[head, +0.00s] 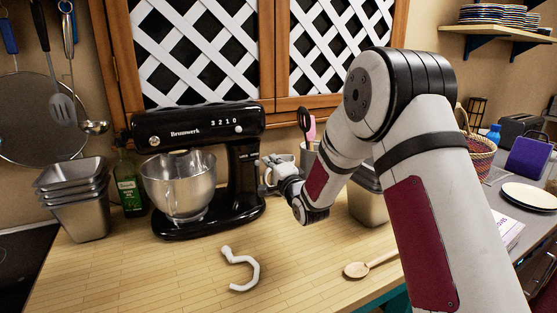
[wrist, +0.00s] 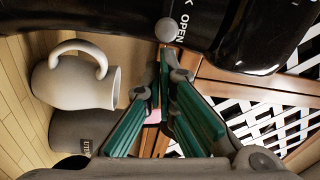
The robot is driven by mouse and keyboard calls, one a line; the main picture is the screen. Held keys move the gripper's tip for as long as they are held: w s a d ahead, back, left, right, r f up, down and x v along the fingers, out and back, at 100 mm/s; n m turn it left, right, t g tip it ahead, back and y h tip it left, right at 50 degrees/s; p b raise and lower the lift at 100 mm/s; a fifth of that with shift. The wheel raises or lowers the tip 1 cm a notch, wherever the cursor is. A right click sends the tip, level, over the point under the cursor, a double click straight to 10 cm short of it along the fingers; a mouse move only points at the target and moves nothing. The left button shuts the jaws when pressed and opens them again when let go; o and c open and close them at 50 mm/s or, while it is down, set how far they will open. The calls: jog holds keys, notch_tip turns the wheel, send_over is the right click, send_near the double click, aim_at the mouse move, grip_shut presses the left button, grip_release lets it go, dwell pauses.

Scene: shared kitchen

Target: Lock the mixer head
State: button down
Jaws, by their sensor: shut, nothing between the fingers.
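The black stand mixer (head: 200,125) stands on the wooden counter with its head level, over a steel bowl (head: 180,185). Lettering for the lock shows on the right side of its column. In the wrist view the mixer's black side (wrist: 260,30) fills the top, with the word OPEN beside a round pale knob (wrist: 166,29). My gripper (head: 268,170) is at the right of the mixer column. In the wrist view my gripper's green-padded fingers (wrist: 160,82) are shut and empty, with their tips just below the knob. I cannot tell whether they touch it.
A pale jug (wrist: 75,80) and a grey utensil crock (wrist: 72,130) stand close to my gripper. A white dough hook (head: 243,272) and wooden spoon (head: 365,268) lie in front. Stacked metal tins (head: 80,215) and an oil bottle (head: 130,190) stand left. Lattice cabinet doors (head: 205,45) are behind.

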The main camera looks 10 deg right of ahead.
aim_at(258, 164)
jog(key=shift+s+a, duration=0.15)
jog(key=shift+a, duration=0.05)
jog(key=a, duration=0.1)
jog(key=s+a, duration=0.1)
jog(key=a, duration=0.1)
jog(key=shift+a, duration=0.3)
